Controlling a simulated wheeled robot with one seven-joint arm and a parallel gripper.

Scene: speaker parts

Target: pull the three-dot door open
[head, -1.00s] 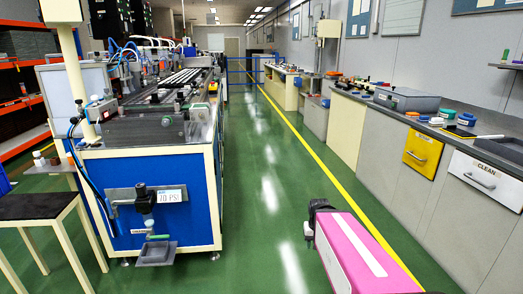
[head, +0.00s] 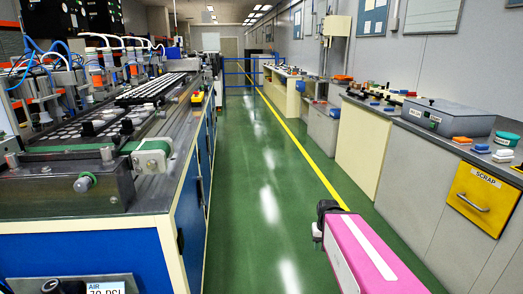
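I see no door that clearly bears three dots. The blue side of the machine on the left has door panels (head: 190,205) with small dark handles, seen at a steep slant, so any marks on them cannot be read. My pink arm reaches in from the bottom right. The dark end of it, where my gripper (head: 319,222) is, hangs over the green floor, away from any door. Its fingers are too small and dark to tell open from shut. Nothing shows held in it.
The machine (head: 100,225) with its conveyor fills the left side. A grey counter (head: 395,150) runs along the right wall, with a yellow SCRAP drawer (head: 483,200) and a grey box (head: 447,117) on top. The green aisle (head: 262,200) between them is clear.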

